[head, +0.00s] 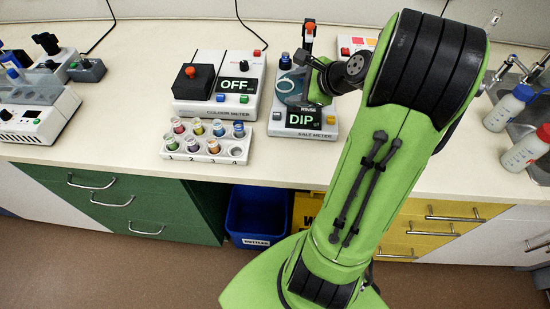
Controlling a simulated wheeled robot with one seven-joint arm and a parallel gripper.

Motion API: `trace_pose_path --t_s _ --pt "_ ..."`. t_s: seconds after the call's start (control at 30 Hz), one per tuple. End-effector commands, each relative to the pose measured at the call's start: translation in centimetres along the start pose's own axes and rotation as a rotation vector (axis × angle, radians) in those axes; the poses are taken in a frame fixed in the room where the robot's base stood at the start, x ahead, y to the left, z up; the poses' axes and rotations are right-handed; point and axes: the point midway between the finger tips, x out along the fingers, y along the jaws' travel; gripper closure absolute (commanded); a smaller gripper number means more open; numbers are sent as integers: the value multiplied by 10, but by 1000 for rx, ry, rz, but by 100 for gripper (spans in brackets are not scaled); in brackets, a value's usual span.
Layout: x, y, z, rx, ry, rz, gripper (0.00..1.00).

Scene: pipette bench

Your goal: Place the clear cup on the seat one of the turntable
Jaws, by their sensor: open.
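A white rack (205,155) near the bench's front edge holds several small cups with coloured contents. The cup (237,152) at the rack's front right looks clear or pale; I cannot tell for sure that it is the clear cup. I cannot make out a turntable or its seat one with certainty. My gripper (319,80) is over the salt meter (303,128), behind and to the right of the rack and apart from the cups. It is open, with nothing seen in it, though my arm hides part of that area.
The colour meter (220,88), reading OFF, stands behind the rack. A device with a grey cover (35,85) stands at the far left. Bottles (510,108) stand by the sink at right. The bench (125,95) between the left device and the rack is clear.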

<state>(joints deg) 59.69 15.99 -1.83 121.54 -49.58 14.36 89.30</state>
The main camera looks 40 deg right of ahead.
Motion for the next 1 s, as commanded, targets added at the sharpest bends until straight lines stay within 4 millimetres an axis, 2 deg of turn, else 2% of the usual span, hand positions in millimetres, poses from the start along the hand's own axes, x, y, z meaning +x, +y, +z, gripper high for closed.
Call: trace_pose_path --t_s 0.03,0.1,0.2,0.33,0.4,0.5,0.6,0.7,0.9,1.0 --pt "-2 19 38 -233 21 68 41" --pt "-10 49 75 -550 47 159 41" --pt "-34 93 115 -989 59 271 41" --pt "-77 150 141 -1518 40 384 41" --pt "-101 176 143 -1764 16 430 41" --pt "-127 200 136 -2019 -20 470 41" --pt "-140 212 130 -2152 -45 491 41" --pt "-143 215 127 -2190 -53 499 41" --pt "-143 214 128 -2188 -51 499 41" --pt "-152 206 136 -2187 -51 498 41"
